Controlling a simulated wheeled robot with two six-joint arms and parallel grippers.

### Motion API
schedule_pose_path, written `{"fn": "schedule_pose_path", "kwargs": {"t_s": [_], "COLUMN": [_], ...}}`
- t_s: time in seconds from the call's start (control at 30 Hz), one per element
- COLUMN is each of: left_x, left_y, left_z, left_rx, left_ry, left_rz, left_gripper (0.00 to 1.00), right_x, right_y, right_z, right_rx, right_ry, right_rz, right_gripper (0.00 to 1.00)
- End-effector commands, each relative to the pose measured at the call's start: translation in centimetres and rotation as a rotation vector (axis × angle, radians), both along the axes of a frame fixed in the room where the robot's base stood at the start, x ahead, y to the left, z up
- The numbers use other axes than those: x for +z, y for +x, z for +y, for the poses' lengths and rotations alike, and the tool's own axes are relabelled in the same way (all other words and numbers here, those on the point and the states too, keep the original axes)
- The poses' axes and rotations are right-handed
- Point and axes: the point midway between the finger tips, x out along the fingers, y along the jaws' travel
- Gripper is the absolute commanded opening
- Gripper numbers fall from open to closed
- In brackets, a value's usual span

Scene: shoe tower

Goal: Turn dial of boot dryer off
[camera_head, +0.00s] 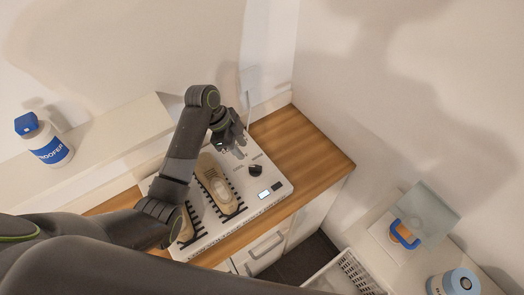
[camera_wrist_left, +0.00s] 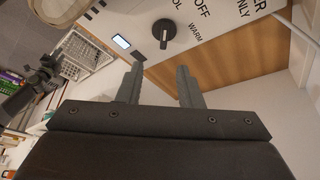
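The boot dryer (camera_head: 276,187) is a white panel on the wooden counter, with a black dial (camera_head: 256,170) and a small lit display (camera_head: 264,194). In the left wrist view the dial (camera_wrist_left: 164,34) has a pale line on it, beside the words OFF and WARM and a partly cut-off label. I cannot tell which label it points to. My left gripper (camera_head: 240,150) hangs over the dryer's back part, near the dial. In the left wrist view its fingers (camera_wrist_left: 157,72) are apart and empty, with the dial beyond them, apparently not touched.
A beige shoe (camera_head: 213,178) stands on the dryer's black rack, beside the dial. A blue-capped bottle (camera_head: 47,142) stands on the ledge at left. A white basket (camera_head: 345,275) is below the counter. A dark arm-like part (camera_wrist_left: 42,78) shows at left in the left wrist view.

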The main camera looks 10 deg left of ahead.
Motion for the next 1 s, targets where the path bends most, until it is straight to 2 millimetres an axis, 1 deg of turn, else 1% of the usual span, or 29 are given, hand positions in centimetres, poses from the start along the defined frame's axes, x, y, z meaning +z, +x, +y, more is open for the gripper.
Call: {"fn": "schedule_pose_path", "kwargs": {"t_s": [0.03, 0.1, 0.27, 0.37, 0.6, 0.8, 1.0], "left_x": [0.6, 0.7, 0.3, -0.8, -4.8, -7.8, -9.6], "left_y": [0.0, 0.0, 0.0, 0.0, 0.1, 0.2, 0.3], "left_z": [0.0, 0.0, -0.2, -0.7, -2.4, -3.6, -4.3], "left_rx": [0.000, 0.000, 0.000, 0.000, 0.000, 0.000, -0.001], "left_ry": [0.001, 0.000, -0.001, -0.001, 0.000, 0.001, 0.000], "left_rz": [0.000, 0.000, 0.002, 0.004, 0.005, 0.003, 0.002], "left_gripper": [0.33, 0.33, 0.33, 0.33, 0.33, 0.33, 0.33], "right_x": [0.6, 0.8, 0.9, 1.1, 1.7, 1.9, 1.9], "right_y": [-0.2, -0.2, -0.2, -0.2, -0.3, -0.3, -0.3], "right_z": [0.0, 0.0, 0.0, 0.0, 0.0, 0.0, 0.0], "right_rx": [0.000, 0.000, 0.000, 0.000, 0.000, 0.000, 0.000], "right_ry": [0.000, 0.000, 0.000, 0.000, 0.000, 0.000, 0.000], "right_rz": [0.003, 0.003, 0.003, 0.003, 0.005, 0.005, 0.005], "right_gripper": [0.33, 0.33, 0.33, 0.33, 0.33, 0.33, 0.33]}}
